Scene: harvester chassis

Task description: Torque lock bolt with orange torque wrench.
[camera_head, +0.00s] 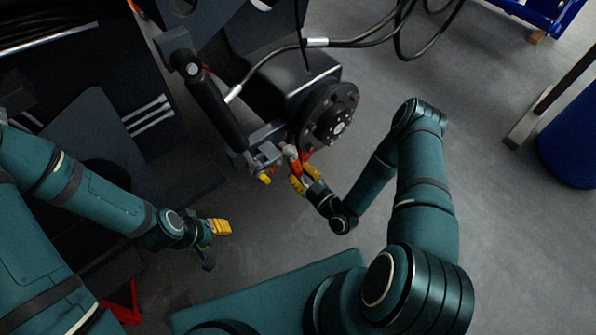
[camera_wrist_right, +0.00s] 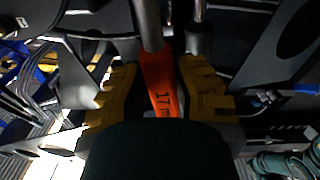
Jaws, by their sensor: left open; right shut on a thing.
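An orange torque wrench (camera_head: 291,158) is in my right gripper (camera_head: 302,180), up against the chassis bracket beside the wheel hub. In the right wrist view the orange wrench (camera_wrist_right: 158,82), marked "17 m", lies between the yellow fingers of my right gripper (camera_wrist_right: 160,95). Its far end meets grey metal parts at the top of that view. The lock bolt cannot be made out; the wrench and bracket may hide it. My left gripper (camera_head: 217,243) is open and empty, with yellow finger pads, low at the left and apart from the chassis.
The round dark wheel hub (camera_head: 328,118) stands just right of the wrench. A black cylinder (camera_head: 217,108) and hoses (camera_head: 355,42) run above it. A blue barrel (camera_head: 570,145) stands far right. Grey floor (camera_head: 500,220) is clear on the right.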

